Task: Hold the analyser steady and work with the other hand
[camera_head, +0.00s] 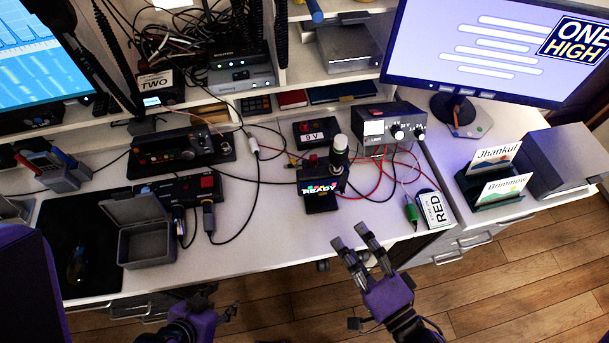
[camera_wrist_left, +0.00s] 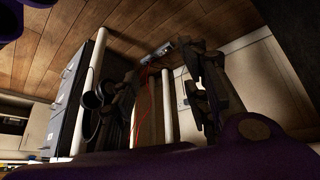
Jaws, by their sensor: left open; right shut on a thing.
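A small black unit (camera_head: 320,194) with a lit READY screen lies on the desk's middle; no label tells me whether it is the analyser. A dark cylinder with a pale top and green band (camera_head: 339,158) stands at its right edge. My right gripper (camera_head: 352,234) is in front of the desk edge, apart from the unit. Its fingers are around something I cannot make out. My left gripper (camera_head: 208,298) is low, in front of the desk at left; in the left wrist view its fingers (camera_wrist_left: 163,88) are spread with nothing held.
An open grey case (camera_head: 147,245) and a black control box (camera_head: 181,154) are at left. A meter box with red leads (camera_head: 390,127) is at the back right. The front middle desk is clear.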

